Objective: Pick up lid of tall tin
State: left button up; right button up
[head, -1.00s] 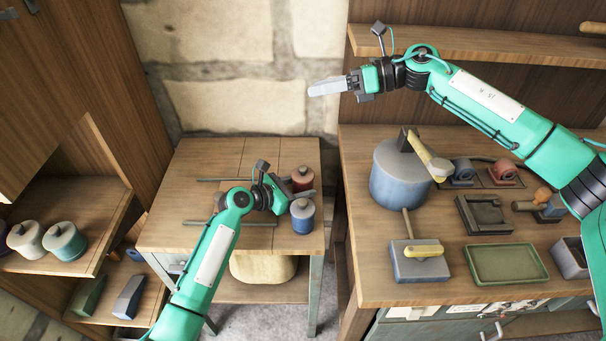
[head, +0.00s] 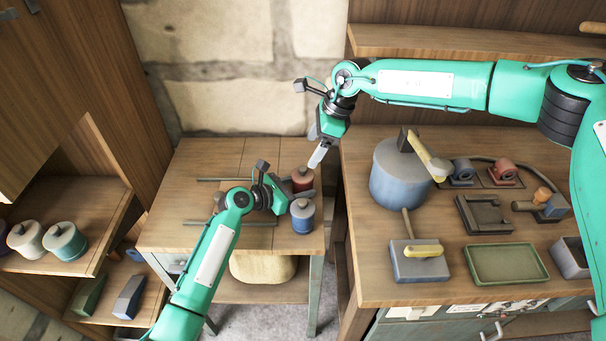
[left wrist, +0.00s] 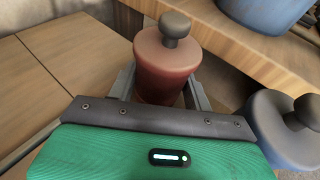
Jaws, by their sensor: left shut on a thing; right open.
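A red tin (head: 302,180) with a dark round knob on its lid stands on the small wooden table, near its right side. My left gripper (head: 294,193) is shut around the red tin. In the left wrist view the red tin (left wrist: 167,66) sits upright between the two fingers, its lid (left wrist: 168,42) and knob above them. A blue tin (head: 302,217) with a dark knob stands just in front and also shows in the left wrist view (left wrist: 285,128). My right gripper (head: 318,154) is open and empty, above and right of the red tin, pointing down and left.
The workbench (head: 365,285) on the right holds a large blue pot (head: 396,180), a green tray (head: 506,264) and several tools. Thin rods lie on the small table (head: 165,225). A white tin (head: 28,238) and a teal-lidded tin (head: 65,242) stand on the left shelf.

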aim_at(303, 168)
jog(key=x, duration=0.8)
jog(key=shift+f, duration=0.45)
jog(key=c, duration=1)
